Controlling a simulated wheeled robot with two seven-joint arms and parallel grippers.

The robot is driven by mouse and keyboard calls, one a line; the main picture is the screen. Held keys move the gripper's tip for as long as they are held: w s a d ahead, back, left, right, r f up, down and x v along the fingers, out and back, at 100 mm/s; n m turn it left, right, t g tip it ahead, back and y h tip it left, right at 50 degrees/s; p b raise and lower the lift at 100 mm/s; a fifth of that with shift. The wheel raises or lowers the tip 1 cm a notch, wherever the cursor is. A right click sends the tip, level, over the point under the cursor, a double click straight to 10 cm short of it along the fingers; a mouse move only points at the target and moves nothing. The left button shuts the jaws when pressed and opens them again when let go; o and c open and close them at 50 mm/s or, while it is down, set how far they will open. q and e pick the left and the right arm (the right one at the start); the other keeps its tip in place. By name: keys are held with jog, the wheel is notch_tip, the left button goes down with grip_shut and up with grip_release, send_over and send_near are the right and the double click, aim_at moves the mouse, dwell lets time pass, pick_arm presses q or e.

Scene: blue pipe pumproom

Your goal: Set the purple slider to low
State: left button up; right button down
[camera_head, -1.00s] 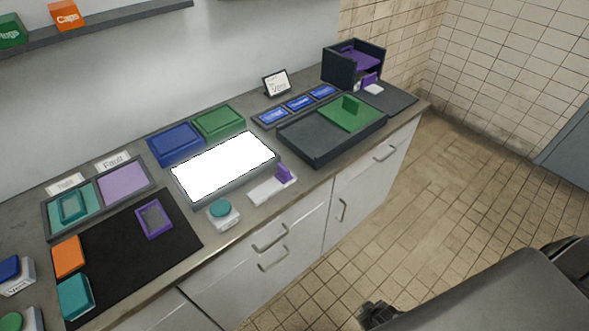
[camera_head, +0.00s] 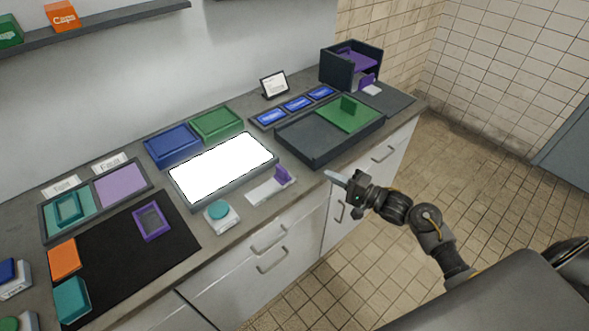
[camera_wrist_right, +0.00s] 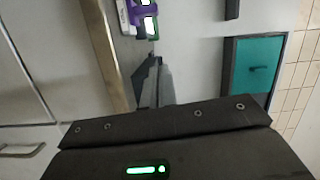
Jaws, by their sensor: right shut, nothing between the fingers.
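The purple slider (camera_head: 283,173) is an upright purple handle at the right end of a pale, flat track (camera_head: 264,190), near the counter's front edge. Any marks on the track are too small to read. My right gripper (camera_head: 330,175) is shut and empty, its fingers pointing left. In the head view it appears right of the slider and apart from it, in front of the cabinets. Its fingers also show in the right wrist view (camera_wrist_right: 154,68). A purple and white thing (camera_wrist_right: 143,20) lies beyond them there; I cannot tell whether it is the slider. My left gripper is not in view.
A teal button (camera_head: 219,209) sits left of the track. A bright white panel (camera_head: 222,167) lies behind it. A dark tray (camera_head: 310,146) with a green part stands behind and right. Cabinet handles (camera_head: 270,239) stick out below the counter edge.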

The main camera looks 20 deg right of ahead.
aim_at(282, 173)
jog(key=shift+m, duration=0.6)
jog(key=p+x, duration=0.1)
jog(key=x, duration=0.8)
jog(key=shift+w+r+p, duration=0.15)
jog(key=shift+w+p, duration=0.05)
jog(key=shift+p, duration=0.2)
jog(key=a+p, duration=0.1)
jog(key=a, duration=0.2)
jog(key=shift+s+a+p, duration=0.1)
jog(key=shift+s+p, duration=0.05)
jog(key=shift+p, duration=0.15)
jog(key=shift+s+a, duration=0.3)
jog(key=shift+a, duration=0.3)
